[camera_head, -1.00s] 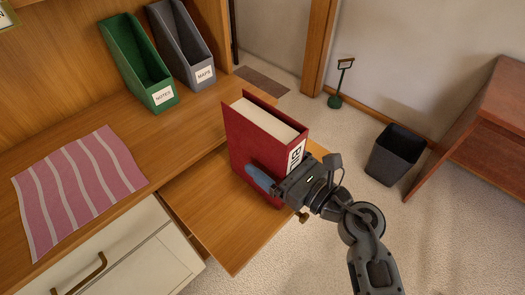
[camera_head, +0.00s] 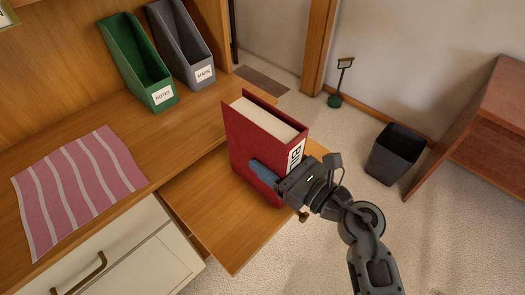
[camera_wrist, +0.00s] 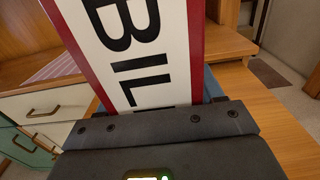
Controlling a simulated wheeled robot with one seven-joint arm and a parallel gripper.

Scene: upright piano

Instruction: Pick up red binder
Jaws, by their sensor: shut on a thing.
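The red binder (camera_head: 258,140) stands upright on the pulled-out wooden board (camera_head: 208,222) of the desk. Its spine has a white label with black letters. In the wrist view the red binder (camera_wrist: 196,40) fills the upper middle, its label close in front of the gripper. My gripper (camera_head: 266,174) is shut on the lower part of the binder at its spine end, with one blue finger lying along the near cover. The other finger is mostly hidden behind the binder. I cannot tell whether the binder's bottom touches the board.
A green file holder (camera_head: 138,65) and a grey file holder (camera_head: 180,45) stand at the back of the desk. A pink striped cloth (camera_head: 80,188) lies at left. A dark bin (camera_head: 396,155) and a green tool (camera_head: 339,85) stand on the floor at right.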

